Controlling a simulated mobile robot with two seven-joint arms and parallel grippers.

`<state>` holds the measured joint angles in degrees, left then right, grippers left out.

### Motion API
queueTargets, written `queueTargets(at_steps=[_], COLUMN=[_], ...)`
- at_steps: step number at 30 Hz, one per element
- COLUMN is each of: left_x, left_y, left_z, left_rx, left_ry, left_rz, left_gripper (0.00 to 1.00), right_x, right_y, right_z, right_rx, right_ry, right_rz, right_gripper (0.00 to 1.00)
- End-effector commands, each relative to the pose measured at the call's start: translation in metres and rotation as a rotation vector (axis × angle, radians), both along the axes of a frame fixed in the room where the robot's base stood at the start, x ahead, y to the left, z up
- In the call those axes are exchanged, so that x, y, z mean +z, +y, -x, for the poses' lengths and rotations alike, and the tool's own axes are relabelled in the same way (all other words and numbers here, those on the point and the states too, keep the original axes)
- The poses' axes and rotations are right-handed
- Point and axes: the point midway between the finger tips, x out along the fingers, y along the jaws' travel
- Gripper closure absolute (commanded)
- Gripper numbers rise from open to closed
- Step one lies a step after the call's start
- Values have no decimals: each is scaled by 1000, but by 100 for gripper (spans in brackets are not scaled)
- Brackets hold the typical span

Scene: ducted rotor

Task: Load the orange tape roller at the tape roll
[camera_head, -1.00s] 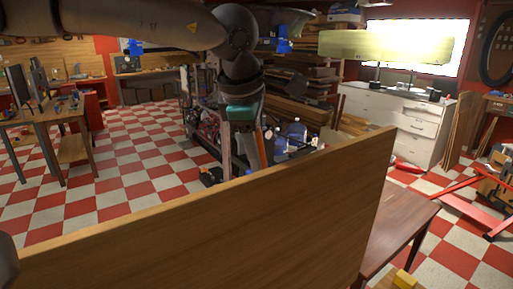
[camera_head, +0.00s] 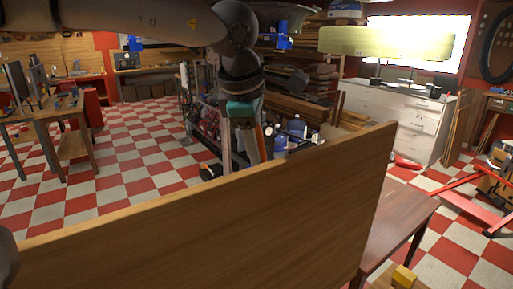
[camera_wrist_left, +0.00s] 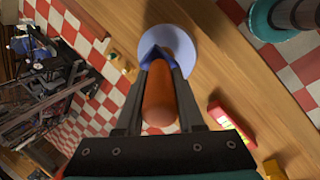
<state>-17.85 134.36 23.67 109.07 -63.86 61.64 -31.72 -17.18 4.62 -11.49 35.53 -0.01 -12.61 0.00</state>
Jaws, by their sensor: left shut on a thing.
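The orange tape roller (camera_wrist_left: 158,100) is between the fingers of my left gripper (camera_wrist_left: 157,58) in the left wrist view, and the fingers are shut on it. A blue part shows at the fingertips. A pale blue disc (camera_wrist_left: 190,45), perhaps the tape roll, lies just beyond the fingertips on the wood; I cannot tell whether the roller touches it. In the head view my left gripper (camera_head: 240,158) points down behind an upright wooden board, which hides its lower end. A little orange (camera_head: 261,142) shows beside it.
The upright wooden board (camera_head: 230,220) fills the front of the head view. A brown table (camera_head: 400,215) stands to its right, with a yellow block (camera_head: 403,277) in front. A red item (camera_wrist_left: 230,123) lies on the wood beside my left gripper in the wrist view.

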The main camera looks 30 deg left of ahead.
Motion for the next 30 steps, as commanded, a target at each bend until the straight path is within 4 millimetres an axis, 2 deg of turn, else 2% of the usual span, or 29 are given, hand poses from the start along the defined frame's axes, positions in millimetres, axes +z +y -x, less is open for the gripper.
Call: queueTargets(at_steps=[30], left_x=[-7], left_y=[0], left_z=[0], left_rx=[0], left_ry=[-1], left_rz=[0], left_gripper=[100], right_x=[-8], right_y=[0], right_z=[0], right_rx=[-1], right_ry=[0], right_rz=[0], right_gripper=[50])
